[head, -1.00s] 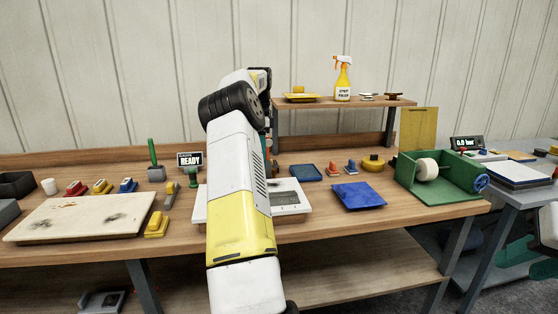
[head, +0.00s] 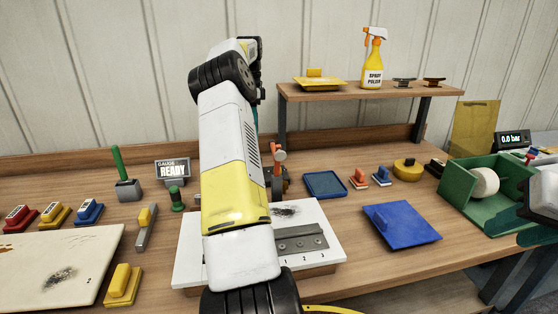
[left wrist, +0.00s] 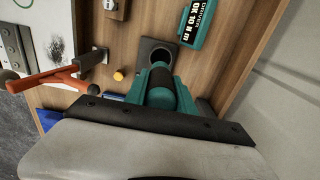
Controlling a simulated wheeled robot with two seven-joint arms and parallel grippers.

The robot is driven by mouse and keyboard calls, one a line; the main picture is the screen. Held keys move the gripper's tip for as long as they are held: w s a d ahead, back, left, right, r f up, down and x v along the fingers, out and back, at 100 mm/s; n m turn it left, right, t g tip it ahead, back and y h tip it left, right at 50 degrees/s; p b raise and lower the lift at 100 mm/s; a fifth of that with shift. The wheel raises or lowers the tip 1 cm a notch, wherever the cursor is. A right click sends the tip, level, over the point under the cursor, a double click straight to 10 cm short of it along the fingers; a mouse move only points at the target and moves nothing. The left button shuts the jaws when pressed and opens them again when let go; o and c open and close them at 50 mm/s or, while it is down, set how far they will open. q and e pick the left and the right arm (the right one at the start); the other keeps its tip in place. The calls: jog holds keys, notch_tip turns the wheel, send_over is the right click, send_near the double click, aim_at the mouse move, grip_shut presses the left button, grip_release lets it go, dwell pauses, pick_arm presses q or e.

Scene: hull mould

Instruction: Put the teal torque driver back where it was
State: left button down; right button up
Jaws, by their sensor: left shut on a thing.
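The teal torque driver (left wrist: 161,76) is in my left gripper (left wrist: 160,100), which is shut on it, in the left wrist view. A dark holder block (left wrist: 146,47) with a round hole lies just beyond the driver's end. I cannot tell the gap between them. A teal display (left wrist: 196,22) reading "DRIVER OK 10 Nm" stands beside the block. In the head view my own left arm hides the left gripper and most of the driver. My right gripper (head: 543,236) is partly in view at the right edge, and its jaw opening is unclear.
An orange-handled tool (left wrist: 50,79) is left of the holder in the left wrist view. In the head view a white board (head: 190,262) lies under my arm, with a blue plate (head: 405,228) and green box (head: 462,190) to the right. A shelf (head: 385,91) stands behind.

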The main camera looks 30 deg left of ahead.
pick_arm(q)
notch_tip(320, 180, down, 6)
jog(key=shift+w+a, duration=0.15)
jog(key=shift+f, duration=1.9)
jog(key=shift+f, duration=0.15)
jog(key=c, duration=1.1)
grip_release()
jog(key=shift+o, duration=0.2)
